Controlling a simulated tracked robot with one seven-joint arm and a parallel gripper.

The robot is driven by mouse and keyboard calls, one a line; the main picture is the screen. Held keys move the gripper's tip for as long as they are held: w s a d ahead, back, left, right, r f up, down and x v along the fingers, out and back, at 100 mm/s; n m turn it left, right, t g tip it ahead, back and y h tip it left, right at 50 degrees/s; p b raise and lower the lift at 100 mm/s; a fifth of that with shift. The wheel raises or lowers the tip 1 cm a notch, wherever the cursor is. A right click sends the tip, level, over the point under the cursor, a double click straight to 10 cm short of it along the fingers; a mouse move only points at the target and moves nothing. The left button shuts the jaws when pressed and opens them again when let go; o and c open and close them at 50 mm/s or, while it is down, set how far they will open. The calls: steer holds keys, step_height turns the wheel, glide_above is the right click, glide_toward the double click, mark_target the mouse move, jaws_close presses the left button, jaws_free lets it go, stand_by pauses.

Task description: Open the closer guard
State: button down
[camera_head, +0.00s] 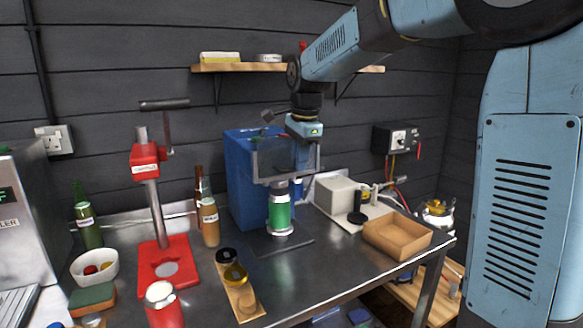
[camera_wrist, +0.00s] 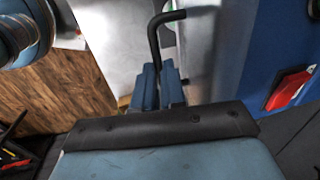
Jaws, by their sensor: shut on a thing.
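The closer is a tall blue machine (camera_head: 243,180) standing on the steel bench by the back wall. Its guard (camera_head: 270,160), a clear panel in a grey frame, is at its front, with its lower edge near the top of a green can (camera_head: 279,212). The can stands upright below it. My gripper (camera_head: 303,155) is at the right side of the guard, pointing down, its fingers partly hidden in the head view. In the wrist view my gripper (camera_wrist: 159,88) is shut on a black bent handle (camera_wrist: 156,38), which appears to belong to the guard.
A red lever capper (camera_head: 150,200) and bottles stand left of the closer. A wooden strip with caps (camera_head: 245,303) lies in front. A cardboard tray (camera_head: 397,236) and a grey-beige box (camera_head: 338,194) are to the right. A wooden shelf (camera_head: 235,67) hangs behind my arm.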

steer(key=shift+s+r, duration=0.1)
steer(key=c, duration=1.2)
jaws_free()
steer(key=shift+r, duration=0.1)
step_height(320, 180, up, 13)
steer(key=s, duration=0.2)
steer(key=shift+d+r, duration=0.2)
steer(key=shift+d, duration=0.25)
steer(key=shift+s, duration=0.1)
steer(key=s+d+f+n+t, duration=0.1)
steer(key=s+d+f+n, duration=0.3)
steer(key=s, duration=0.4)
steer(key=s+d+f+n+t, duration=0.1)
steer(key=s+d+f+n, duration=0.4)
steer(key=s+f, duration=0.2)
steer(key=s+d+f+n+t, duration=0.1)
steer(key=s+d+f+n, duration=0.3)
steer(key=s, duration=0.6)
step_height(320, 180, down, 2)
steer(key=shift+s+d+f+t+h, duration=0.1)
steer(key=shift+s+d+t+h, duration=0.25)
steer(key=shift+d, duration=0.5)
